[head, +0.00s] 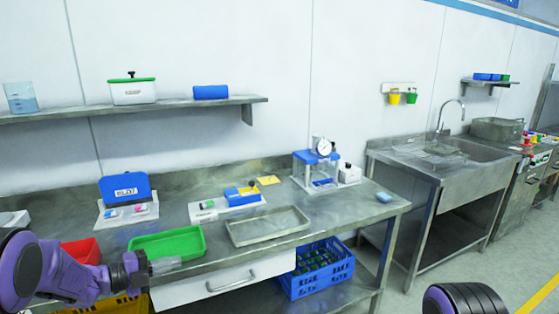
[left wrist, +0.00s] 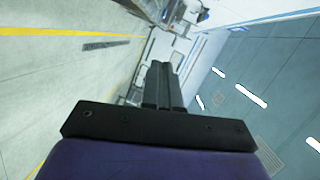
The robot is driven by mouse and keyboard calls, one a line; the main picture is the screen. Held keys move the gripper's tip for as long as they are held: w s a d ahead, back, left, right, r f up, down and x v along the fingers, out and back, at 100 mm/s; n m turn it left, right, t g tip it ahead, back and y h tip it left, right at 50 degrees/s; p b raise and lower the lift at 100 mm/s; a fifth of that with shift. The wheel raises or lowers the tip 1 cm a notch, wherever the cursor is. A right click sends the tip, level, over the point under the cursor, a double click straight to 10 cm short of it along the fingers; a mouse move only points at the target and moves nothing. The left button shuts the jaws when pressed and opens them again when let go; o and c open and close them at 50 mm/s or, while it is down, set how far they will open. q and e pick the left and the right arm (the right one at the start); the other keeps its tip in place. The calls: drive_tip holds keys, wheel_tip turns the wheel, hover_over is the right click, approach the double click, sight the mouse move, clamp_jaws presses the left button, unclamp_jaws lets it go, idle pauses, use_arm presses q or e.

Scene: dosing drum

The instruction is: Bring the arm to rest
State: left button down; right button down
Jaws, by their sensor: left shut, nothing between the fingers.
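My left arm, purple with dark joints, comes in from the left in the head view. Its gripper (head: 165,265) is in front of the workbench, beside the green tray, which it partly overlaps in the picture. The left wrist view shows the two dark fingers (left wrist: 163,85) together, shut and empty, with the room seen sideways behind them. A rounded purple and black part of mine shows at the bottom right of the head view. My right gripper is not in view.
The metal workbench holds a green tray (head: 168,244), a red bin (head: 83,250), a grey tray (head: 268,226) and a blue-topped device (head: 316,157). A blue crate (head: 318,268) stands below. A sink unit (head: 450,165) is at the right, with open floor in front.

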use_arm(q)
drive_tip(key=s+a+f+n+y, duration=0.1)
drive_tip(key=s+f+n+y, duration=0.35)
drive_tip(key=f+n, duration=0.35)
drive_tip(key=s+a+f+n+t+y, duration=0.1)
drive_tip(key=s+f+n+y, duration=0.4)
drive_tip(key=n, duration=0.6)
drive_tip(key=s+a+f+n+y, duration=0.1)
drive_tip(key=s+f+n+y, duration=0.35)
drive_tip(key=f+n, duration=0.45)
drive_tip(key=s+f+n+g+y, duration=0.1)
drive_tip(key=s+f+g, duration=0.3)
drive_tip(key=s, duration=0.9)
drive_tip(key=s+d+f+n+g, duration=0.1)
drive_tip(key=s+f+n+g, duration=0.2)
drive_tip(key=s, duration=1)
drive_tip(key=shift+s+d+f+n+g+y, duration=0.2)
drive_tip(key=shift+s+f+n+g+y, duration=0.15)
drive_tip(key=shift+f+n, duration=0.2)
